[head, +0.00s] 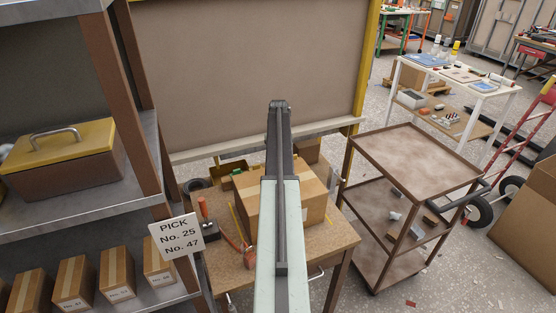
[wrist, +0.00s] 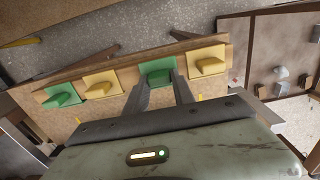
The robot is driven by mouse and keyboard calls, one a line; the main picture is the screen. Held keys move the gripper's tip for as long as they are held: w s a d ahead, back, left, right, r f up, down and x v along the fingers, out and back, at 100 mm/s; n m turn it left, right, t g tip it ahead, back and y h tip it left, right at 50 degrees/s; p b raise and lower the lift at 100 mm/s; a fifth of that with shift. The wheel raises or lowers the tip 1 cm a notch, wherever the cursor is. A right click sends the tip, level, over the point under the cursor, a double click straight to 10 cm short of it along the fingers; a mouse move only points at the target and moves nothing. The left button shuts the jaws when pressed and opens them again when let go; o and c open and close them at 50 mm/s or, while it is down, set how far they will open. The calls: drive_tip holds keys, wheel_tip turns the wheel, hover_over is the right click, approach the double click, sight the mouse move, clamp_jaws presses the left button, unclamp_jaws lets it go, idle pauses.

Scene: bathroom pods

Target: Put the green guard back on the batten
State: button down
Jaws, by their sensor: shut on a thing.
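In the wrist view, a wooden batten (wrist: 127,73) runs across the picture, rising to the right. My gripper (wrist: 161,80) is shut on a green guard (wrist: 157,68), one finger on each side of it. This guard is at the batten, in line with the other guards. I cannot tell whether it is fully seated. Another green guard (wrist: 60,97) is at the left end. A yellow guard (wrist: 102,86) lies between the two green ones, and another yellow guard (wrist: 207,63) is at the right. In the head view my arm hides my gripper.
In the head view, a workbench (head: 222,262) carries a cardboard box (head: 312,198) and a red-handled tool (head: 203,208). A brown trolley (head: 415,155) stands at the right. A shelf with a yellow-lidded toolbox (head: 60,145) and a pick sign (head: 176,237) stands at the left.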

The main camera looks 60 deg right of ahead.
drive_tip(key=c, duration=1)
unclamp_jaws()
wheel_tip(320, 180, up, 8)
drive_tip(key=p, duration=0.8)
drive_tip(key=shift+f, duration=0.15)
